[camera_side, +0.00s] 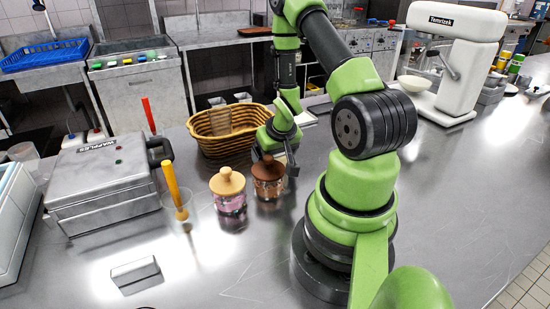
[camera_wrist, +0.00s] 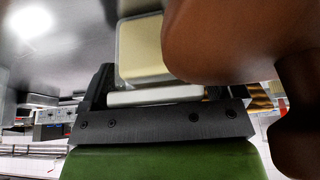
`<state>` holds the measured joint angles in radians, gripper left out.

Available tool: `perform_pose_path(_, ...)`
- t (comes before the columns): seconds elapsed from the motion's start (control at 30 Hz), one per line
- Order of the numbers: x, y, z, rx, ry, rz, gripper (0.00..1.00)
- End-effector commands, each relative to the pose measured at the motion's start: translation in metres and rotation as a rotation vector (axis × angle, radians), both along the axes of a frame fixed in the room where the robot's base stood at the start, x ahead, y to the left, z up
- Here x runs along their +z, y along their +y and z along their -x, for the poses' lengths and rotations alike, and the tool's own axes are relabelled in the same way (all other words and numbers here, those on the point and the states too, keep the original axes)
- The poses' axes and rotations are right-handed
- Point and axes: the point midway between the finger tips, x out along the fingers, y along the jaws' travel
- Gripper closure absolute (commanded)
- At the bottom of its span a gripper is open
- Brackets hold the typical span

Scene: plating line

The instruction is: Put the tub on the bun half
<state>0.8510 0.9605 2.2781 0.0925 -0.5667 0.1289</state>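A clear tub with pale yellow contents (camera_wrist: 146,48) shows in the wrist view, just past my gripper (camera_wrist: 160,100) and beside the left finger. A brown rounded lid and knob (camera_wrist: 225,40) fill the right of that view and hide the other finger. In the side view my gripper (camera_side: 279,158) is low over the table, right behind the brown-lidded jar (camera_side: 268,180). The tub is mostly hidden there by my gripper and the jar. I cannot tell whether the fingers touch the tub. I cannot make out a bun half in either view.
A pink jar with a tan lid (camera_side: 229,200) stands left of the brown-lidded jar. A wicker basket (camera_side: 222,128) is behind. A waffle maker (camera_side: 105,180), a yellow-handled tool in a glass (camera_side: 174,190) and a metal block (camera_side: 137,273) are left.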

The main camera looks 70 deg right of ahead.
Motion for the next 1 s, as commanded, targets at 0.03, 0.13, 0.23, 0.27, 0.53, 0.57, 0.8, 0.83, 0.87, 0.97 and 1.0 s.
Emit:
perform_pose_path(0.03, 0.0, 0.0, 0.0, 0.0, 0.0, 0.0, 0.25)
perform_pose_path(0.13, 0.0, 0.0, 0.0, 0.0, 0.0, 0.0, 0.48)
perform_pose_path(0.23, 0.0, 0.0, 0.0, 0.0, 0.001, -0.001, 0.65)
perform_pose_path(0.27, 0.0, 0.0, 0.0, 0.0, 0.0, 0.0, 0.7)
perform_pose_path(0.53, 0.002, 0.0, 0.0, 0.0, -0.001, 0.001, 0.7)
perform_pose_path(0.57, 0.003, 0.0, 0.0, 0.0, -0.001, 0.001, 0.7)
perform_pose_path(0.8, 0.025, -0.001, -0.001, 0.001, -0.003, 0.004, 0.7)
perform_pose_path(0.83, 0.028, 0.0, 0.0, 0.001, -0.003, 0.004, 0.7)
perform_pose_path(0.87, 0.033, -0.001, -0.001, 0.0, -0.004, 0.004, 0.7)
perform_pose_path(0.97, 0.046, -0.001, -0.001, 0.001, -0.005, 0.005, 0.7)
perform_pose_path(1.0, 0.051, -0.001, -0.001, 0.0, -0.004, 0.004, 0.7)
